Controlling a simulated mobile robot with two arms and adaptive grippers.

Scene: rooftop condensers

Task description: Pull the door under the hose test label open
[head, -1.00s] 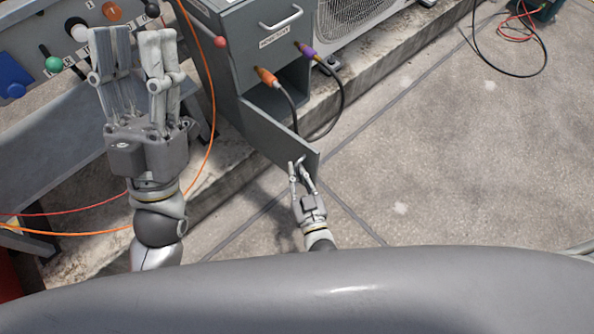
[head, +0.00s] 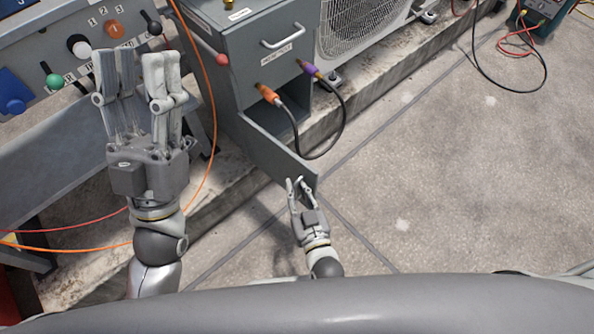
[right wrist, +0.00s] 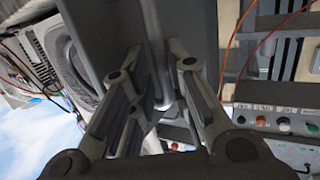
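My right gripper (head: 297,182) is at the door's free edge. In the right wrist view my right gripper (right wrist: 166,62) has its fingers drawn in around the door's upright bar handle (right wrist: 155,30); the exact contact is partly hidden. My left gripper (head: 140,65) is open and empty, raised in front of the control panel.
A dark cable with an orange plug (head: 267,93) and a purple plug (head: 309,68) loops by the open door. A control panel (head: 70,50) with knobs is at the left. An orange hose (head: 213,120) hangs beside the cabinet. The concrete floor (head: 430,180) at the right is mostly clear.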

